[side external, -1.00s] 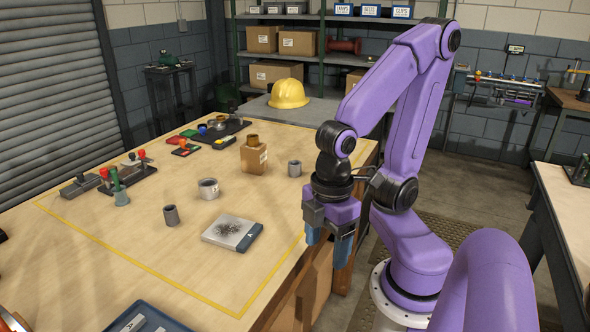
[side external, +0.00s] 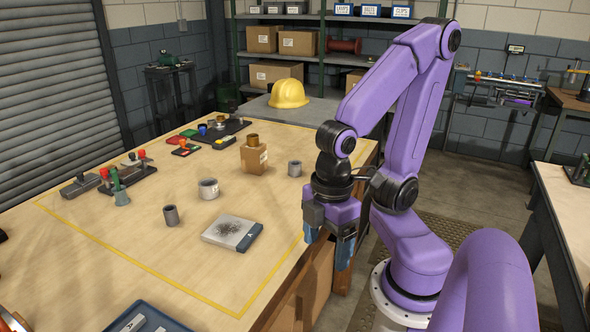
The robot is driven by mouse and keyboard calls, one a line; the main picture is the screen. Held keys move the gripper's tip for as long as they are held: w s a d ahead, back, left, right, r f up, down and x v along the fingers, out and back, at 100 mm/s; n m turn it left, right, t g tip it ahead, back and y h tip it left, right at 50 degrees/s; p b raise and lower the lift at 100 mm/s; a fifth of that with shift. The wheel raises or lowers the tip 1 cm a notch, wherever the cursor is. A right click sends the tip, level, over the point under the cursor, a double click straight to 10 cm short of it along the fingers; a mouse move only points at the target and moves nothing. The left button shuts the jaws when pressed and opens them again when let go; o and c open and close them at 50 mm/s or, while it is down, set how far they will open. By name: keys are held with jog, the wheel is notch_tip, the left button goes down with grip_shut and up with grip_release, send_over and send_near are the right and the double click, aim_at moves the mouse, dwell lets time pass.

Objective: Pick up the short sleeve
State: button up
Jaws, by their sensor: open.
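Two narrow grey hollow sleeves stand upright on the wooden bench: a grey sleeve (side external: 171,216) nearer the camera, and another grey sleeve (side external: 294,169) farther back, close to my arm. A wider, paler ring-like part (side external: 208,189) with a small label stands between them. The farther sleeve looks a little shorter, but distance makes it hard to tell which is the short sleeve. My gripper (side external: 328,241) hangs pointing down at the bench's right edge, with its blue fingers apart and nothing between them. It is clear of all the sleeves.
A brown block with a brass-coloured collar (side external: 254,157) stands behind the ring. Toggle fixtures (side external: 128,172) stand at left, a blue tray (side external: 145,319) at front. Bench between these is clear.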

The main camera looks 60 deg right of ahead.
jog(key=w+d+f+n+h, duration=0.1)
jog(key=w+d+h, duration=0.5)
jog(key=w, duration=0.7)
jog(key=w+d+f+n+h, duration=0.15)
jog(key=w+d+h, duration=0.25)
jog(key=w+d, duration=0.7)
jog(key=g+h, duration=0.2)
jog(key=h, duration=0.2)
send_near(297, 162)
jog(key=shift+s+d+f+n, duration=0.25)
jog(key=shift+d+f+n, duration=0.35)
jog(key=shift+d, duration=0.35)
jog(key=shift+x, duration=3.05)
jog(key=shift+r, duration=0.15)
jog(key=c, duration=1.3)
jog(key=shift+c, duration=0.2)
